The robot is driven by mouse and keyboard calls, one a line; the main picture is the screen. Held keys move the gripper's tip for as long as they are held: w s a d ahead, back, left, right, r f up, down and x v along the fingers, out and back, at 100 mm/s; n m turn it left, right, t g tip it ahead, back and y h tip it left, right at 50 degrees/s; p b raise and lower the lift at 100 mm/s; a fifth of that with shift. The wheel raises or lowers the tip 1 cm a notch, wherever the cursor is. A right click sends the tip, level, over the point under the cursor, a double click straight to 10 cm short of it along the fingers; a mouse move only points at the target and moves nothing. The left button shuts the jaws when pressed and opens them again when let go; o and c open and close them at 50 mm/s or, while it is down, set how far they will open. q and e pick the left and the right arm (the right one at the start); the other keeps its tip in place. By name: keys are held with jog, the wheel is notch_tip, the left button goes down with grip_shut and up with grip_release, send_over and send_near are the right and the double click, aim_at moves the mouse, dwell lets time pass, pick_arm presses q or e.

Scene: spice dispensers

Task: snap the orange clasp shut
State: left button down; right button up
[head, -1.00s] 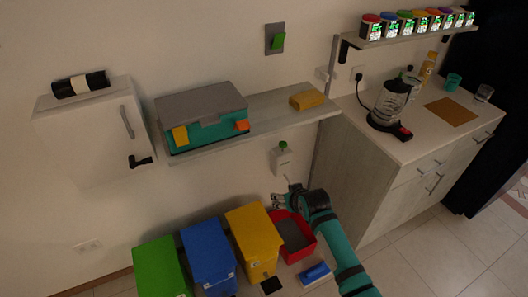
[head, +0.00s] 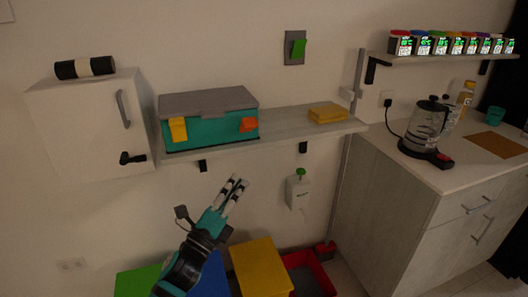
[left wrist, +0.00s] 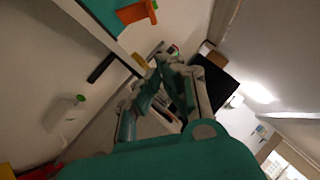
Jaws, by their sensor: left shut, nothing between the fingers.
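The teal toolbox (head: 215,130) with a grey lid sits on the left part of the wall shelf, lid down. The orange clasp (head: 249,125) is at its front right and looks tilted out from the front. It also shows in the left wrist view (left wrist: 137,12) at the top, sticking out from the teal side. A yellow clasp (head: 178,129) hangs down at the front left. My left gripper (head: 240,182) is shut and empty, below and in front of the box, pointing up and right, apart from the clasp. My right gripper is not in view.
The shelf (head: 290,125) has black brackets beneath and a yellow block (head: 327,113) on its right. A white cabinet (head: 85,125) with a handle hangs at left. A dispenser (head: 298,192) is on the wall. The yellow bin (head: 262,268) and others stand below.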

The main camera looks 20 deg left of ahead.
aim_at(249, 125)
pick_arm(q)
jog(key=w+r+p, duration=0.3)
jog(key=w+r, duration=0.3)
jog(key=w, duration=0.5)
jog(key=shift+w+d, duration=0.2)
jog(key=shift+d, duration=0.05)
jog(key=r+n+g+y+p, duration=0.1)
jog(key=p, duration=0.3)
jog(key=r+n+g+p, duration=0.1)
jog(key=r+n+p, duration=0.1)
jog(key=p, duration=0.3)
jog(key=w+a+r+n+g+y+p, duration=0.1)
jog(key=n+p, duration=0.1)
jog(key=p, duration=0.3)
jog(key=shift+w+r+y, duration=0.1)
jog(key=shift+r+y, duration=0.2)
jog(key=shift+r, duration=0.1)
jog(key=shift+w+p, duration=0.15)
jog(key=shift+p, duration=0.35)
jog(key=shift+w+a+r, duration=0.25)
jog(key=shift+w+a, duration=0.05)
jog(key=shift+w, duration=0.15)
